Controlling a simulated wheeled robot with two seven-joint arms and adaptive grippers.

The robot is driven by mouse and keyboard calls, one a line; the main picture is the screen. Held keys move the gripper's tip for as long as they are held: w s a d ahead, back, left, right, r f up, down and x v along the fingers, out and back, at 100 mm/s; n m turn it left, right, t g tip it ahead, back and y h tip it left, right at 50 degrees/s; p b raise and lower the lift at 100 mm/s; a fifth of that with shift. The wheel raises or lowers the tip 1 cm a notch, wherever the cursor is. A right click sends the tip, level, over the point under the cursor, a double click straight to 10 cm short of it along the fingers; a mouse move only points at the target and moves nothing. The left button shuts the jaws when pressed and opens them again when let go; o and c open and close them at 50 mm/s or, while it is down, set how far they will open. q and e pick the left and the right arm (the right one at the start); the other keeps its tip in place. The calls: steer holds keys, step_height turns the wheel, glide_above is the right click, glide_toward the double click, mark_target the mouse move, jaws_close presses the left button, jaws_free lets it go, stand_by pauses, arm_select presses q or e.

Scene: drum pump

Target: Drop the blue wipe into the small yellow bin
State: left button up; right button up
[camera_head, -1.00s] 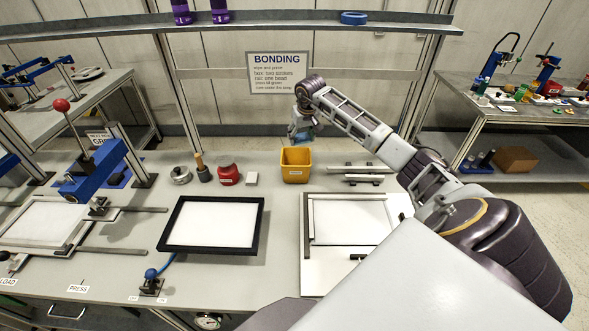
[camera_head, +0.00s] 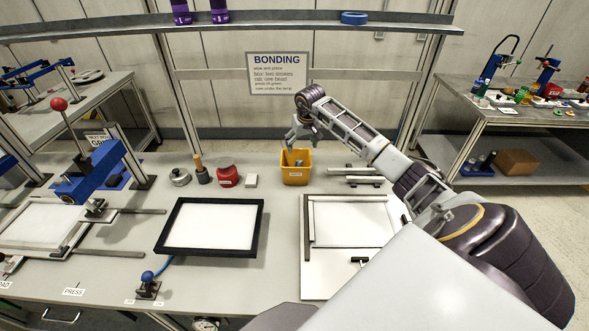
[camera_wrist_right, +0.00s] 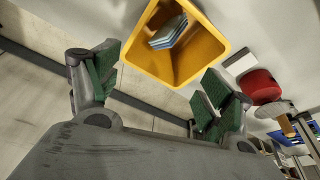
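The small yellow bin (camera_head: 296,177) stands on the bench at the back, below the bonding sign. The blue wipe (camera_head: 299,163) lies inside it, and in the right wrist view the wipe (camera_wrist_right: 168,33) rests within the walls of the bin (camera_wrist_right: 205,42). My right gripper (camera_head: 301,141) is just above and behind the bin. In the right wrist view its two green-padded fingers (camera_wrist_right: 160,72) are wide apart with nothing between them, clear of the wipe. My left gripper is not in view.
A red container (camera_head: 228,176) and a small white block (camera_head: 251,181) stand left of the bin. A black-framed panel (camera_head: 211,226) and a fixture with a white plate (camera_head: 351,222) lie in front. A shelf (camera_head: 300,29) runs above.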

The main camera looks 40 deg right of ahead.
steer(key=v, duration=1.2)
stand_by(0.6)
stand_by(0.9)
